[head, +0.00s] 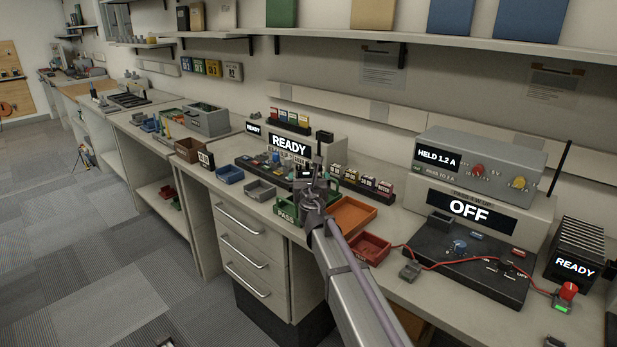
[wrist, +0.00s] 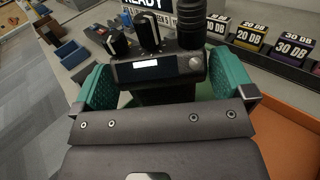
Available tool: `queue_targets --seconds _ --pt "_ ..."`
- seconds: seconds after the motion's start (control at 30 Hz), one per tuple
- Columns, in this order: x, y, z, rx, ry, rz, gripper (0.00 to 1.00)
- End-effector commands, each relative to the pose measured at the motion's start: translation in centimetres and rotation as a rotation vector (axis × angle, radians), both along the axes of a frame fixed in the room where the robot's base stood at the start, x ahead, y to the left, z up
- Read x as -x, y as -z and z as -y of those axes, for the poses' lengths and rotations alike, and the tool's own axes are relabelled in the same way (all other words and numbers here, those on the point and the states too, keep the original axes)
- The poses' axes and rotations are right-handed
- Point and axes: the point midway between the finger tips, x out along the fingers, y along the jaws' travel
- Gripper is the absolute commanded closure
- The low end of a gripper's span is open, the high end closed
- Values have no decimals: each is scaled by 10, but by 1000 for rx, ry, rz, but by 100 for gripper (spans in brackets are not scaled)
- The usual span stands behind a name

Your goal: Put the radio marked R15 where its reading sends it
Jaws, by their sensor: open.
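In the wrist view a black radio (wrist: 160,66) stands between my gripper's two teal finger pads. Its knobs, thick antenna and small lit display show; the display text and any R15 mark are not legible. My gripper (wrist: 164,82) is open around the radio; contact with the pads cannot be told. In the head view my gripper (head: 310,188) is over the green tray marked PASS (head: 287,214), and the arm hides much of the radio there. An orange tray (head: 352,214) and a red tray (head: 368,247) lie to the right of it.
Attenuator blocks marked in DB (wrist: 250,36) stand behind. A blue bin (head: 230,174) and a grey bin (head: 260,190) sit left. The unit reading OFF (head: 470,211), a black panel with a red cable (head: 465,262) and a finned block marked READY (head: 577,250) occupy the right.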

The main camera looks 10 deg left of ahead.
Motion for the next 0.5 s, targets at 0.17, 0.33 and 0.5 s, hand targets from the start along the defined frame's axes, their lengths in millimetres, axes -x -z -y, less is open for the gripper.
queue_targets --seconds 0.17,0.33,0.5 --pt "52 0 16 0 -1 0 0" --pt "86 0 26 0 0 0 0" --pt "92 0 28 0 0 0 0"
